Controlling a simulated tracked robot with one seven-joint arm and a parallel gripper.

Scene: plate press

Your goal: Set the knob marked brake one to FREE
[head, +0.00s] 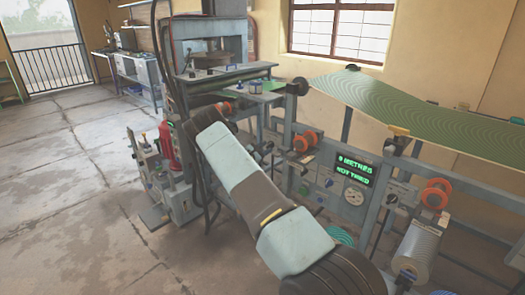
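A dark rotary knob (328,183) sits on a pale control panel below and left of the green display, right of my arm. The lettering by both knobs is too small to read, so I cannot tell which is brake one or how either is set. My pale blue and brown arm runs from the lower right up and left across the machine. Its gripper is not visible, and the arm hides part of the machine.
The display (355,169) shows green text, with a round gauge (353,196) below it. Orange rollers (305,142) and a green patterned web (420,113) lie along the frame. A red cylinder (167,146) stands at left. The concrete floor (70,180) at left is clear.

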